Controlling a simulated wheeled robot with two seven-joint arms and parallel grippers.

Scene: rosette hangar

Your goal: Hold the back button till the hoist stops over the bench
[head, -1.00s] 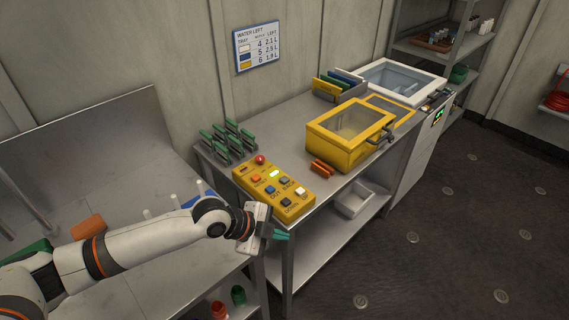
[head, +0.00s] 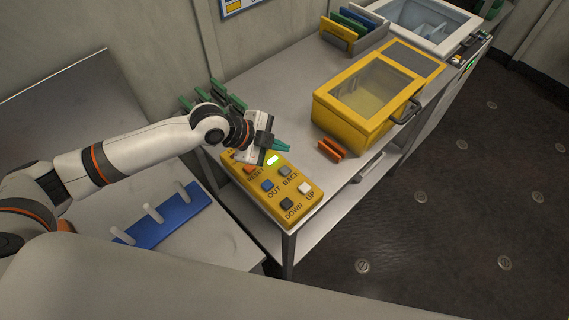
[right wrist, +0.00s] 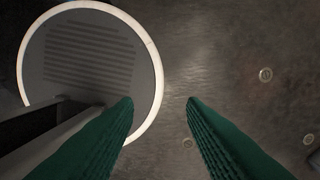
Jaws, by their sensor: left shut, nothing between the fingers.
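The yellow control box (head: 268,201) sits on the near end of the grey bench (head: 352,167). The grey BACK button (head: 285,171) is on it, beside the blue OUT button (head: 267,186) and the lit green lamp (head: 273,160). My left gripper (head: 284,146) is shut and empty. Its teal fingertips appear above the box's far end, just beyond the lamp, apart from the BACK button in the picture; its height is hard to judge. My right gripper (right wrist: 160,103) is open and empty over dark floor in the right wrist view. No hoist is visible.
A yellow lidded tank (head: 345,122) and an orange clip (head: 330,150) are right of the box. Green racks (head: 228,97) stand behind my left gripper. A blue pegged plate (head: 176,217) lies on the left bench. Open floor (head: 440,220) is at right.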

